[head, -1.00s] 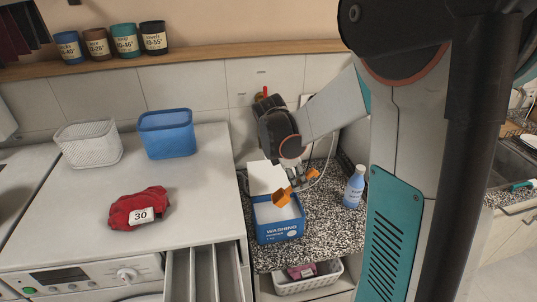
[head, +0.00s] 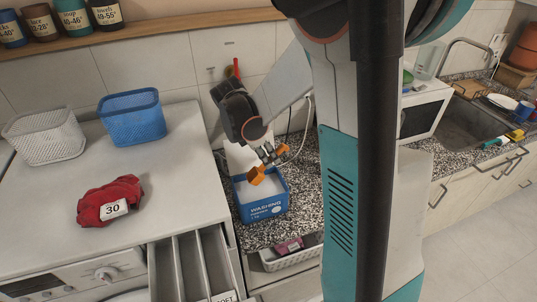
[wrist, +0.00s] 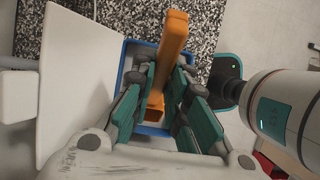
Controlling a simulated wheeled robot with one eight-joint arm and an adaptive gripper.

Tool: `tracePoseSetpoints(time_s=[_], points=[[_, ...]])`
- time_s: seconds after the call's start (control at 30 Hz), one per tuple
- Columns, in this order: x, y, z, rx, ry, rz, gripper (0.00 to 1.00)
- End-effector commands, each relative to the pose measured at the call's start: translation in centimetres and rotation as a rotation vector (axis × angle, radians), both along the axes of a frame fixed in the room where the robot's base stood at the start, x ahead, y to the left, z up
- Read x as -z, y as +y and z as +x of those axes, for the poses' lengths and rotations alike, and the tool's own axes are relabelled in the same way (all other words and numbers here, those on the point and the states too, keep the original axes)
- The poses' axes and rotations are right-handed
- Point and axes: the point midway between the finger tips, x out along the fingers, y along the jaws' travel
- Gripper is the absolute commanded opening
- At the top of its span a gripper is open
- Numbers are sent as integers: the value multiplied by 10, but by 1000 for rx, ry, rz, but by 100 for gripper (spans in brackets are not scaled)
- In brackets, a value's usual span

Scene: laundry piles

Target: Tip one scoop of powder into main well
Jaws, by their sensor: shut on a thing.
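My gripper (head: 268,154) is shut on an orange scoop (head: 258,176), which also shows between my fingers in the wrist view (wrist: 174,42). The scoop is over the open blue washing powder box (head: 262,211), with white powder (head: 268,189) visible inside. I cannot tell whether the scoop's bowl touches the powder or holds any. The pulled-out washer drawer (head: 203,262) has several long compartments and is at the bottom of the head view. A partly cut-off label reading "SOFT" (head: 225,297) is at its front. No powder shows in the visible compartments.
A red cloth tagged 30 (head: 109,201), a white basket (head: 45,137) and a blue basket (head: 132,118) stand on the white top at left. A white basket (head: 285,258) is below the speckled counter. Labelled pots (head: 72,17) line the shelf.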

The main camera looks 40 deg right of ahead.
Motion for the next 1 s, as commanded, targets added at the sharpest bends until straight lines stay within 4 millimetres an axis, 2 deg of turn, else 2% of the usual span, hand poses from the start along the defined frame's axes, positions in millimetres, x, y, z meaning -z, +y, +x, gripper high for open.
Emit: tracePoseSetpoints(time_s=[1.0], points=[[66,0,0,0,0,0,0]])
